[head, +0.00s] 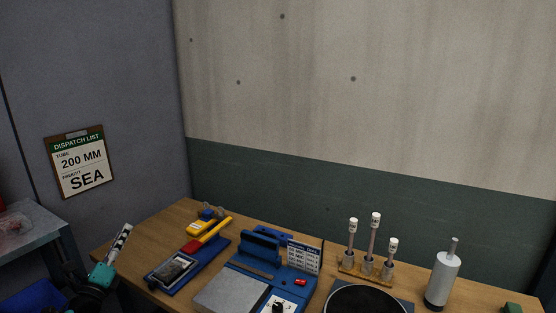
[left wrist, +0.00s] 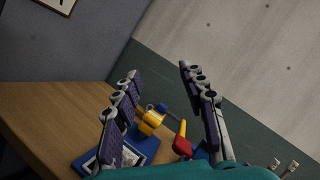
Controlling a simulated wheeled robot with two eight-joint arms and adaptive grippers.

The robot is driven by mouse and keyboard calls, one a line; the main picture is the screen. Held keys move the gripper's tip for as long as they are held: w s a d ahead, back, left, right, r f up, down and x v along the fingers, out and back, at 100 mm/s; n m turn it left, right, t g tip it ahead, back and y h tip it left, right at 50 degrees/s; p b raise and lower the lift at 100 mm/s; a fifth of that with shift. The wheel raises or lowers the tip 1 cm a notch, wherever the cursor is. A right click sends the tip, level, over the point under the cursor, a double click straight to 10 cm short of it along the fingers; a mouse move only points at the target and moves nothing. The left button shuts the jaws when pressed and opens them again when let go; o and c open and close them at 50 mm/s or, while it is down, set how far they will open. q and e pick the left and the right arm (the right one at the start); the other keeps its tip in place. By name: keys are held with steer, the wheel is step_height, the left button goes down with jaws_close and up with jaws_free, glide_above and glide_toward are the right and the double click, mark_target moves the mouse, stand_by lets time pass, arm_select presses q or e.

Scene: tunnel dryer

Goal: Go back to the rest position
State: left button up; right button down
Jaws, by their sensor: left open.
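My left gripper (head: 120,240) shows at the lower left of the head view, by the left end of the wooden bench (head: 150,237). In the left wrist view my left gripper (left wrist: 158,72) has its two fingers spread wide apart with nothing held between them. Beyond the fingers, a yellow tool (left wrist: 152,121) and a red-and-yellow handled tool (left wrist: 182,140) lie on the bench, apart from the fingers. My right gripper is not in view.
A blue tray (head: 188,265), a blue machine with a grey plate (head: 232,290), a rack of tubes (head: 368,266), a black round plate (head: 362,299) and a white cylinder (head: 442,278) crowd the bench. A dispatch list (head: 79,162) hangs on the wall. A grey side table (head: 32,226) stands left.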

arm_select(q)
steer(key=s+d+r+n+g+y, duration=0.25)
steer(key=d+n, duration=0.25)
steer(key=n, duration=0.3)
steer(key=s+d+r+n+g+y, duration=0.15)
steer(key=d+n+y, duration=0.25)
steer(key=n, duration=0.4)
steer(key=s+d+f+n+g+h, duration=0.7)
steer(key=s+d+f+n+g, duration=0.3)
steer(key=s+d+f, duration=1)
steer(key=s+d, duration=0.2)
steer(key=d, duration=0.1)
steer(key=shift+d+h, duration=0.3)
steer(key=shift+h, duration=0.05)
